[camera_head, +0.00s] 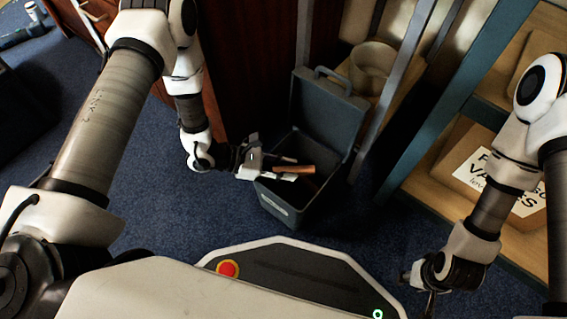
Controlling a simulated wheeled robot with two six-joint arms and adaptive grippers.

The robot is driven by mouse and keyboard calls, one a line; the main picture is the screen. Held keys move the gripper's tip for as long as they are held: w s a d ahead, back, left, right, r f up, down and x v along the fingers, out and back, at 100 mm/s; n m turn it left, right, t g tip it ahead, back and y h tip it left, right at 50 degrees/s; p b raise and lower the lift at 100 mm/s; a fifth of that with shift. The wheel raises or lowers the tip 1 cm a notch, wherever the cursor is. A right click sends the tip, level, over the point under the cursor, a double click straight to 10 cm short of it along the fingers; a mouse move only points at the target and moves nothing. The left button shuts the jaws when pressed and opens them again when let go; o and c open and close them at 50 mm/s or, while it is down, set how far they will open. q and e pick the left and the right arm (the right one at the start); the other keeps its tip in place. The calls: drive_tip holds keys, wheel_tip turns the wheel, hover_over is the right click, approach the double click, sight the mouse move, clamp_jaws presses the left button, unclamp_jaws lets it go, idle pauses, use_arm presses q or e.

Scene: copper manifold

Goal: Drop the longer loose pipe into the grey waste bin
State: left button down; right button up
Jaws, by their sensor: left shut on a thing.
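The grey waste bin (283,203) stands on the blue carpet with its lid raised at the back. My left gripper (296,171) is over the bin's opening and is shut on a copper pipe (300,169). The pipe lies roughly level, and its right end sticks out past the fingers. Part of the pipe is hidden by the gripper. I cannot tell from this view how high it is above the rim. My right gripper (418,286) is low at the right, away from the bin, and its fingers are too dark and small to read.
A shelf unit with blue-green posts (428,131) stands at the right, holding a cardboard box labelled VALVES (480,165). A round beige container (372,64) sits behind the bin. Dark red wooden panelling (245,60) is behind the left arm. Open carpet (165,215) lies left of the bin.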

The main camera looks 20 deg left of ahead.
use_arm(q)
drive_tip(key=shift+r, duration=0.1)
drive_tip(key=c, duration=0.8)
unclamp_jaws()
drive_tip(key=v, duration=1.2)
drive_tip(key=shift+s, duration=0.1)
